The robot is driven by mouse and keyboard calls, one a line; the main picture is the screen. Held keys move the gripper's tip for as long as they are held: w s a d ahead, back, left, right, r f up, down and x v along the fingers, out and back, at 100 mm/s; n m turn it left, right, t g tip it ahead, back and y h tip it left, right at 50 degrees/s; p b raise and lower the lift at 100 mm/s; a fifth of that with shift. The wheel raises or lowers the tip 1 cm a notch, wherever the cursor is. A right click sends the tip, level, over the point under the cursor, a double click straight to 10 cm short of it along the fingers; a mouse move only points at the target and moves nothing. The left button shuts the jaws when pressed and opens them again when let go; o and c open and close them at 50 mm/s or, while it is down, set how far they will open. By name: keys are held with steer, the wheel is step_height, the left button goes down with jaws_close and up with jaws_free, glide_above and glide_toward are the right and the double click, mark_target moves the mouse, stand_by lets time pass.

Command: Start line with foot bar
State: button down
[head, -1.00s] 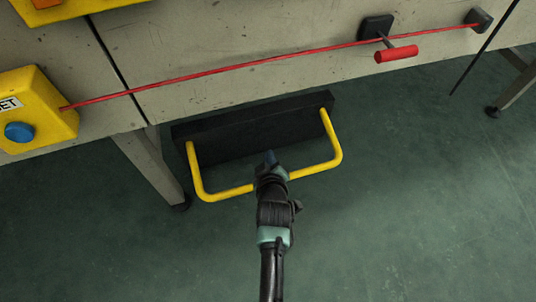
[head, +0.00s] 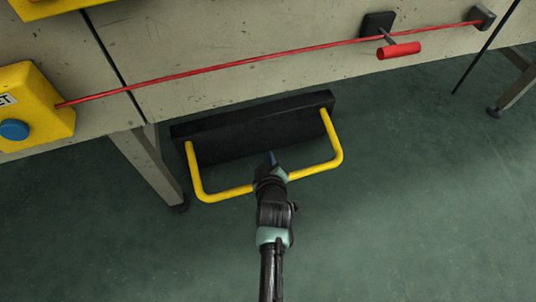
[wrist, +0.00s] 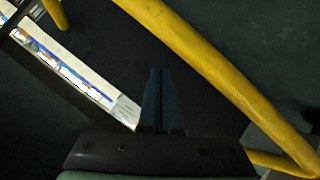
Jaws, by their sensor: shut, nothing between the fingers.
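The yellow foot bar (head: 228,193) is a U-shaped tube low under the line, its two ends joined to a black housing (head: 250,130). My gripper (head: 271,158) is over the middle of the bar in the head view, its fingers pointing toward the housing. The arm hides a short middle part of the bar. In the wrist view the bar (wrist: 215,75) runs diagonally past the fingers (wrist: 156,98), which are together with nothing between them. I cannot tell whether my gripper touches the bar.
A red pull cord (head: 250,65) runs along the cabinet front (head: 220,40) above, with a red handle (head: 399,51) at right. A yellow box with a blue button (head: 14,129) is at left. Cabinet legs (head: 150,165) flank the bar. The green floor (head: 410,210) is clear at right.

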steer(key=shift+w+f+b, duration=0.1)
steer(key=shift+f+b, duration=0.2)
steer(key=shift+f, duration=0.15)
steer(key=shift+r, duration=0.15)
stand_by(0.7)
steer(key=shift+s+d+r+p, duration=0.1)
steer(key=shift+s+r+p, duration=0.1)
steer(key=shift+r+p, duration=0.55)
steer(key=shift+s+r+p, duration=0.15)
steer(key=shift+r+p, duration=0.45)
steer(key=shift+p, duration=0.2)
steer(key=shift+s+d+r+p, duration=0.1)
steer(key=shift+s+r+p, duration=0.1)
steer(key=shift+r+p, duration=0.55)
steer(key=r+p, duration=0.2)
steer(key=s+r+p, duration=0.1)
steer(key=r+p, duration=0.1)
steer(key=shift+s+d+r+p, duration=0.1)
steer(key=shift+r+p, duration=0.25)
steer(key=shift+p, duration=0.05)
